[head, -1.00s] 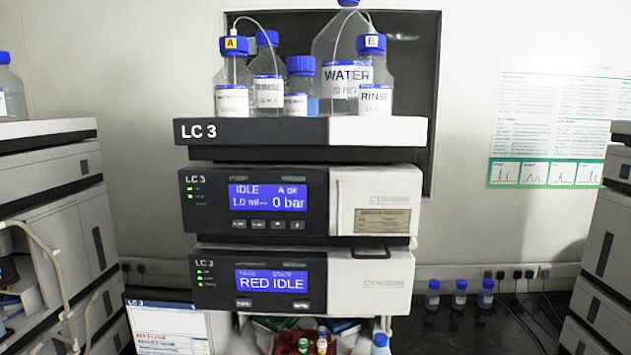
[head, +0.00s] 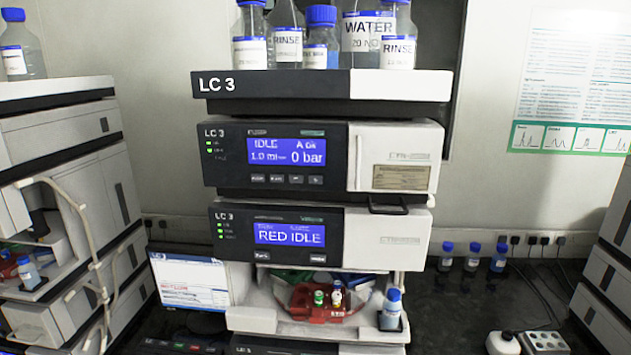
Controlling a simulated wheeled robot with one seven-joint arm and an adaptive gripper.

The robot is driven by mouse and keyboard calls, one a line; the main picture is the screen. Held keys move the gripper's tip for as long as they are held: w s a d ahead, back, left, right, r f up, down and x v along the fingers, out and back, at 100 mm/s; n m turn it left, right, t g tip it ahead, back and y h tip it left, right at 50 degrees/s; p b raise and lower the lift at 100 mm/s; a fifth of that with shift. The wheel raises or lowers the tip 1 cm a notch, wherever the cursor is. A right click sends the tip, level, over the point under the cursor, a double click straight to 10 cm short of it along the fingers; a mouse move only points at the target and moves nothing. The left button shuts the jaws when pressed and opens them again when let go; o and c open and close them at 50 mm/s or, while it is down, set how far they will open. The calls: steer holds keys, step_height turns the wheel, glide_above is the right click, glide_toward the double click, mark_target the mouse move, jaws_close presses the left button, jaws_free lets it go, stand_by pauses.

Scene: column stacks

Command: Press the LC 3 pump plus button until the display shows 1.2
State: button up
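The LC 3 pump (head: 230,178) is the upper boxed module in the middle stack, under the bottle tray. Its blue display (head: 286,152) reads IDLE, 1.0 ml and 0 bar. A row of small buttons sits under the display. The rightmost button (head: 316,180) seems to carry the plus sign, with the likely minus button (head: 296,180) to its left; the marks are too small to be sure. My gripper is not in view.
Below the pump, a second LC 3 module (head: 225,250) shows RED IDLE. Bottles stand in the LC 3 tray (head: 400,86) above. A sampler with a red vial rack (head: 312,300) is underneath. Other stacks (head: 60,140) stand left and right. A bottle (head: 390,309) stands at the sampler's right.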

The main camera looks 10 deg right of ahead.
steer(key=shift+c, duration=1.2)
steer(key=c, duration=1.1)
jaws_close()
